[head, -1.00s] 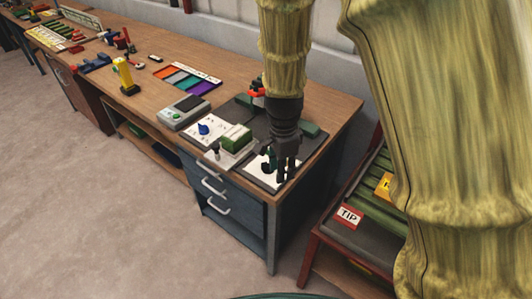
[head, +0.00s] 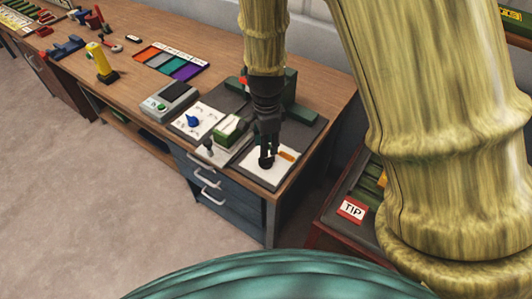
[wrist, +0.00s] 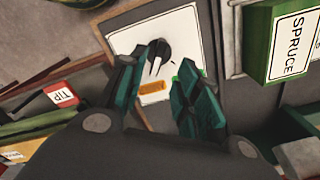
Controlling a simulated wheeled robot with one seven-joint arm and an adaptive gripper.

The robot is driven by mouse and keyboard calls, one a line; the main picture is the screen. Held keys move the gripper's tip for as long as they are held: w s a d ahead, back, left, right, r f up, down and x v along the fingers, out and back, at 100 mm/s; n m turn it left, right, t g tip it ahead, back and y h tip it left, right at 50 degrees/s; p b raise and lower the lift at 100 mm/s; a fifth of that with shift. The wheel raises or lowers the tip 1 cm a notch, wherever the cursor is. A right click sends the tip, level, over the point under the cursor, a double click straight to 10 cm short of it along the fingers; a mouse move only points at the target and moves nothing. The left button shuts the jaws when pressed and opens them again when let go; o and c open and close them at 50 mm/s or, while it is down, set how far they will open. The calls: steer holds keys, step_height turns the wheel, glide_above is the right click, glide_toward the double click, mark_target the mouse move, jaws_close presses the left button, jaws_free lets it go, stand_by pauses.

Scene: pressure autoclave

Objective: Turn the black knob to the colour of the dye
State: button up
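The black knob (wrist: 158,53) with a pale pointer line sits on a white panel (wrist: 178,24) in the wrist view. The panel carries an orange label (wrist: 152,87) and a green mark, partly hidden by a finger. The white panel also shows in the head view (head: 258,178), at the near right end of the workbench. My gripper (wrist: 157,64) is open, with its teal fingers on either side of the knob in the picture. I cannot tell whether they touch it. A green box (wrist: 290,42) labelled SPRUCE stands beside the panel.
A tray of orange, grey, teal and purple sections (head: 185,73) lies on the workbench (head: 215,82). A grey device (head: 170,101) and a white panel with a blue knob (head: 193,120) stand left of my gripper. A TIP sign (head: 351,209) is at the right.

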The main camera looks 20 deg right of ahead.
mark_target(266, 161)
steer(key=shift+s+f, duration=0.2)
steer(key=shift+f, duration=0.2)
steer(key=shift+f+p, duration=0.45)
steer(key=shift+f, duration=1.9)
jaws_close()
